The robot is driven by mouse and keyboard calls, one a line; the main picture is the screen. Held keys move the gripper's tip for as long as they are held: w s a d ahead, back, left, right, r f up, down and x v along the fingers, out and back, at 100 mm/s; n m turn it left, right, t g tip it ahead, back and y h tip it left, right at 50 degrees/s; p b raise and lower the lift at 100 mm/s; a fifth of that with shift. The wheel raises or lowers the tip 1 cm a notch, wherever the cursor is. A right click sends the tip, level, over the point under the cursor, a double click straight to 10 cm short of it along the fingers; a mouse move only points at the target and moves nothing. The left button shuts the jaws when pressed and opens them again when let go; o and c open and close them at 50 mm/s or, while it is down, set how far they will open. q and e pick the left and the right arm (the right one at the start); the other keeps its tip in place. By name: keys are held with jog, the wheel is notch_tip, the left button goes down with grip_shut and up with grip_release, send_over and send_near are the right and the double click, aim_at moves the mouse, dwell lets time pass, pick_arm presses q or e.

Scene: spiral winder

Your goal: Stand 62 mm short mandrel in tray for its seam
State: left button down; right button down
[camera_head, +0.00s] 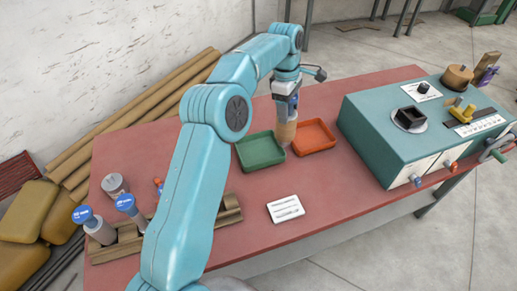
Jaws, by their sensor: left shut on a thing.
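My left gripper (288,93) is shut on the top of an upright mandrel (286,131). My right gripper is not in view.
A wooden rack (104,253) at the left holds blue-capped mandrels (100,231). A grey cylinder (115,186) stands behind it. A white card (285,208) lies on the red table (330,215). A teal winder (385,145) stands at the right. The table's front middle is clear.

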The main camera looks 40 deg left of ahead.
pick_arm(q)
jog(key=a+r+n+p, duration=0.1)
jog(key=a+r+n, duration=0.4)
jog(key=a+n, duration=0.35)
notch_tip(320, 180, down, 20)
jog(key=n+b, duration=0.1)
jog(key=b, duration=0.1)
jog(key=shift+s+a+t+y, duration=0.2)
jog(key=shift+s+t+y, duration=0.15)
jog(key=shift+t+y, duration=0.05)
jog(key=shift+f, duration=0.15)
jog(key=shift+c, duration=0.9)
grip_release()
